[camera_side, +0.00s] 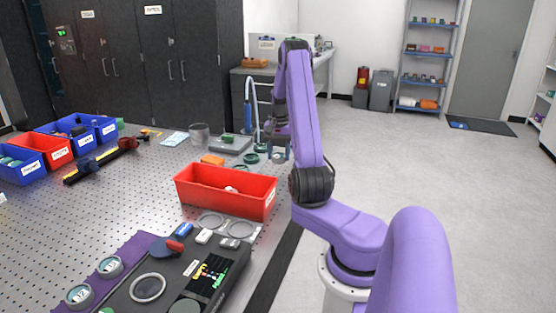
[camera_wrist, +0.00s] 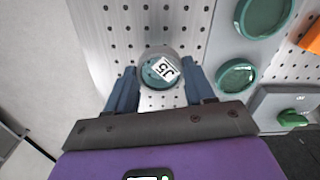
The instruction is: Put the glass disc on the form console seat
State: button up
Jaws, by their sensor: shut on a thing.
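My gripper (camera_side: 279,152) is shut on the glass disc (camera_wrist: 158,72), a small round clear-and-teal piece with a white label reading about "J5". In the wrist view the disc sits between the two blue fingers (camera_wrist: 161,82), above perforated metal. In the side view the gripper hangs beyond the red bin, near the table's right edge, and the disc is small there. The form console (camera_side: 185,266) is the dark panel at the front, with a screen. A pale ring (camera_side: 148,288) on its top looks like a seat and appears empty. The gripper is well away from it.
A red bin (camera_side: 225,196) stands between my gripper and the console. Teal round dishes (camera_wrist: 237,76) lie beside the gripper. Two grey rings (camera_side: 210,220) are behind the console. Two labelled discs (camera_side: 109,267) sit on a purple mat. Blue and red bins (camera_side: 42,148) are at left.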

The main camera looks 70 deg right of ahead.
jog(key=s+a+r, duration=0.8)
jog(key=a+r, duration=0.1)
jog(key=a, duration=0.1)
jog(key=w+a+r+n, duration=0.15)
jog(key=w+a, duration=0.35)
jog(key=a, duration=0.7)
jog(key=w+a+r+n, duration=0.1)
jog(key=w+a+n, duration=0.25)
jog(key=a, duration=0.75)
jog(key=s+a+r+n, duration=0.1)
jog(key=s+a+n, duration=0.15)
jog(key=a, duration=0.75)
jog(key=s+a+r+n, duration=0.15)
jog(key=s+a, duration=0.25)
jog(key=a, duration=0.7)
send_over(149, 288)
jog(key=s, duration=0.1)
jog(key=f, duration=0.9)
jog(key=shift+d, duration=0.25)
jog(key=shift+w+a+f, duration=0.25)
jog(key=shift+w+f, duration=0.15)
jog(key=shift+f, duration=0.2)
jog(key=shift+w+f, duration=0.15)
jog(key=shift+f, duration=1.6)
jog(key=shift+f, duration=0.25)
